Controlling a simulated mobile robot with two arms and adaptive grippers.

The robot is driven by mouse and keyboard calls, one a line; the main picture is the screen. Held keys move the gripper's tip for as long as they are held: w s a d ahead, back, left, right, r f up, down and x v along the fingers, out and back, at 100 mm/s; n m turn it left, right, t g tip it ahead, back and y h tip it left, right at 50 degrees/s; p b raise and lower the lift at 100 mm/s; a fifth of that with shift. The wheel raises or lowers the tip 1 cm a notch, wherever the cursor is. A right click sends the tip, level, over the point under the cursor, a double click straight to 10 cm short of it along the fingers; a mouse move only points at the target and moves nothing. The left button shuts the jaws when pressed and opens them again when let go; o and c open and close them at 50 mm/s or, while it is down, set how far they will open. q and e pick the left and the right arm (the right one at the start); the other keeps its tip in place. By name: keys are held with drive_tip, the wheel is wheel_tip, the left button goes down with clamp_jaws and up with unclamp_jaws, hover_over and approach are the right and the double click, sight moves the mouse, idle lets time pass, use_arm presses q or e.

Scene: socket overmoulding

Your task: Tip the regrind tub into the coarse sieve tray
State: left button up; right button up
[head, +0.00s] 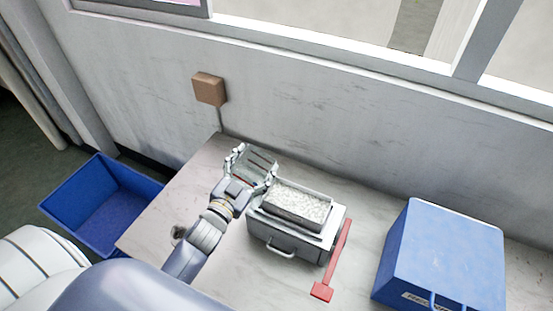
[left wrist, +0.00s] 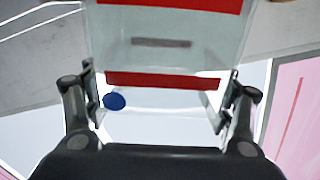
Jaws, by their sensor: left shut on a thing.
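The regrind tub (head: 256,163) is a clear box with red bands, held above the back left of the bench. In the left wrist view the tub (left wrist: 165,60) fills the middle, with red bands, a grey strip and a small blue disc. My left gripper (head: 252,178) is shut on the tub, its fingers at both sides. I make out no granules in the tub. The sieve tray (head: 268,212) sits on a grey metal box just right of the gripper and holds white granules (head: 300,205). Its mesh is hidden. My right gripper is not in view.
The grey box (head: 285,243) has a front handle. A red long-handled tool (head: 334,258) lies to its right. A blue box (head: 440,250) stands further right. A blue open bin (head: 75,190) is left of the bench. The wall (head: 310,110) runs behind.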

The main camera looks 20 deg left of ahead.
use_arm(q)
drive_tip(key=a+n, duration=0.1)
drive_tip(key=a+r+n+p, duration=0.1)
drive_tip(key=shift+a+n, duration=0.15)
drive_tip(key=shift+n, duration=0.15)
drive_tip(key=shift+a+f+n, duration=0.15)
drive_tip(key=shift+a+n, duration=0.1)
drive_tip(key=shift+n, duration=0.15)
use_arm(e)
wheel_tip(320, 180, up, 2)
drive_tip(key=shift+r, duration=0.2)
use_arm(q)
wheel_tip(320, 180, up, 4)
drive_tip(key=p, duration=0.4)
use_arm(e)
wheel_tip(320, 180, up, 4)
use_arm(q)
drive_tip(key=shift+w, duration=0.1)
